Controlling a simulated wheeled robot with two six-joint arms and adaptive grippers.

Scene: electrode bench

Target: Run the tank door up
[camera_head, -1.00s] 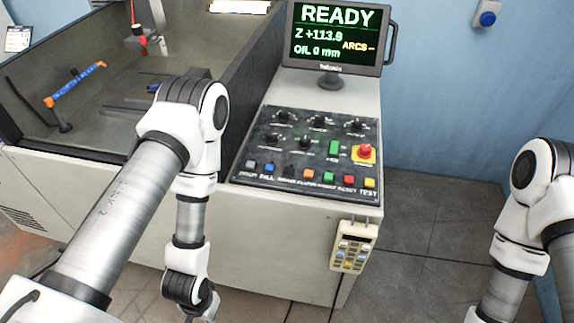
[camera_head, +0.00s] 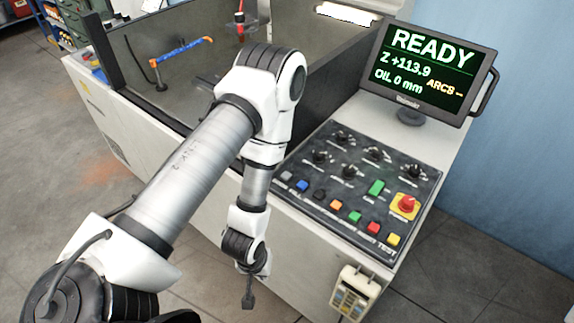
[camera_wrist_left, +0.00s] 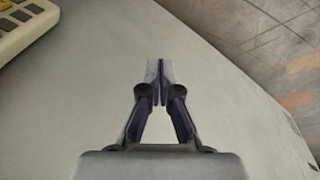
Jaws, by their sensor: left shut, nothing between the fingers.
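The grey-walled tank (camera_head: 340,75) of the machine stands open to view at the top of the head view. No raised panel stands along its front side. The control panel (camera_head: 330,222) has several knobs and a row of coloured buttons; its small labels are hard to read. My left gripper (camera_head: 248,303) hangs in front of the white cabinet front, below the panel. In the left wrist view the gripper (camera_wrist_left: 160,82) has its fingertips together, with nothing between them. My right gripper is not in view.
A screen (camera_head: 430,70) reads READY, Z +113.9, OIL 0 mm. A red stop button (camera_head: 406,203) sits on the panel's right. A keypad pendant (camera_head: 355,292) hangs on the cabinet front; it also shows in the left wrist view (camera_wrist_left: 25,28).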

